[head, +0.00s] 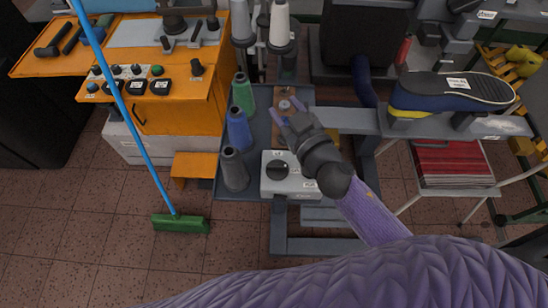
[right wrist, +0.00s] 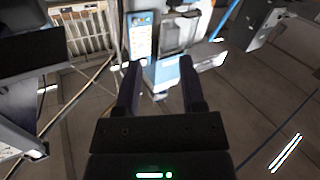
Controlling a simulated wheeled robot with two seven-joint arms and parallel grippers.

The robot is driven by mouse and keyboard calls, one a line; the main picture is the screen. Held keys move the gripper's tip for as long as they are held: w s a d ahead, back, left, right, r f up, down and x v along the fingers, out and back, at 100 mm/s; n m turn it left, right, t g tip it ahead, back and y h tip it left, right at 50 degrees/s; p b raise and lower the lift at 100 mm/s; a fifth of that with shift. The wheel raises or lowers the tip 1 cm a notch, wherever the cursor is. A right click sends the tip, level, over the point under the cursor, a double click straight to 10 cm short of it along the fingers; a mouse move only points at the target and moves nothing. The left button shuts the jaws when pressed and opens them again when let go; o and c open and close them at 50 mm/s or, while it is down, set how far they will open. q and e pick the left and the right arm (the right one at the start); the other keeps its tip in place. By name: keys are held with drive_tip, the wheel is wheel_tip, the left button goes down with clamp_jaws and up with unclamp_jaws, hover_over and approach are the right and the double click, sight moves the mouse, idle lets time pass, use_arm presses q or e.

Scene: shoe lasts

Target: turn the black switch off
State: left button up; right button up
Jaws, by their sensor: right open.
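A white box (head: 300,184) with a round black knob (head: 278,169) stands at the front of the grey table, in the middle of the head view. An orange machine (head: 190,113) at the left carries a black knob-like switch (head: 196,68) and several buttons. I cannot tell which of these is the task's black switch. My right gripper (head: 286,110) is above the grey table, beyond the white box and apart from its knob. Its fingers are open and empty in the right wrist view (right wrist: 160,78). That view shows no clear switch. My left gripper is out of view.
Green, blue and grey thread cones (head: 238,130) stand left of the white box. A shoe (head: 452,92) rests on a grey support at the right. A blue-handled broom (head: 180,223) leans at the left. Red stacked items (head: 453,165) are at the lower right.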

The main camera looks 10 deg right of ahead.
drive_tip(key=a+r+n+g+y, duration=0.2)
drive_tip(key=a+r+n+y, duration=0.1)
drive_tip(key=a+n+y, duration=0.25)
drive_tip(key=n+g+h+p, duration=0.2)
drive_tip(key=n+g+h, duration=0.25)
drive_tip(key=g, duration=0.95)
approach(277, 165)
drive_tip(key=shift+h, duration=0.5)
drive_tip(key=b+x, duration=0.1)
drive_tip(key=x, duration=0.1)
drive_tip(key=b+x, duration=0.1)
drive_tip(key=x, duration=0.2)
drive_tip(key=b+x, duration=0.1)
drive_tip(key=x, duration=0.2)
drive_tip(key=shift+s+a, duration=0.15)
drive_tip(key=shift+a, duration=0.2)
drive_tip(key=shift+a+f+b, duration=0.25)
drive_tip(key=shift+f+b, duration=0.05)
drive_tip(key=shift+f, duration=0.15)
drive_tip(key=c, duration=0.6)
clamp_jaws()
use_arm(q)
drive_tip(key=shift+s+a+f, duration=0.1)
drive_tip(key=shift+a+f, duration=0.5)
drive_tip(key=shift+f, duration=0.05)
